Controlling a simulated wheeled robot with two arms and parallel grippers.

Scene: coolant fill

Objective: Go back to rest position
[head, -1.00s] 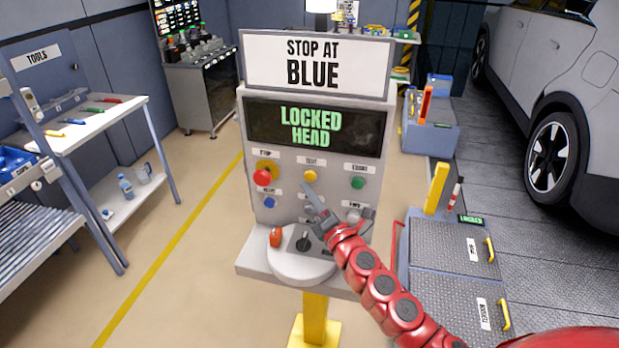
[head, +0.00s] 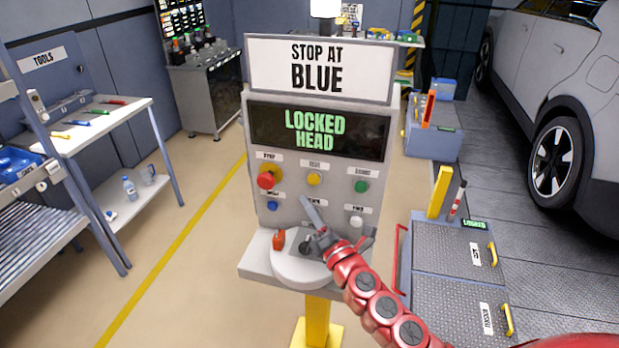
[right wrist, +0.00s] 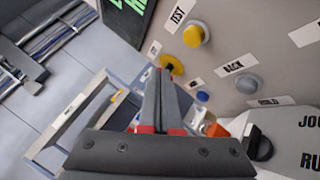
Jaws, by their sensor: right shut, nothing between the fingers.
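My right gripper (head: 310,208) is in front of the lower part of the grey control panel (head: 375,180), above its round white ledge (head: 300,272). Its fingers are closed together with nothing between them and point up and left. In the right wrist view the shut fingers (right wrist: 160,80) show in front of the panel's buttons, and I see no clear contact. The red arm reaches in from the lower right. The gripper partly covers the lower buttons and the black knob (head: 305,247). My left gripper is not in view.
The panel has a red button (head: 266,180), yellow button (head: 314,179), green button (head: 362,186), and an orange lever (head: 279,239) on the ledge. Its screen (head: 315,132) reads "LOCKED HEAD". A tool table (head: 140,106) stands left, a car (head: 560,80) right. Open floor lies between table and panel.

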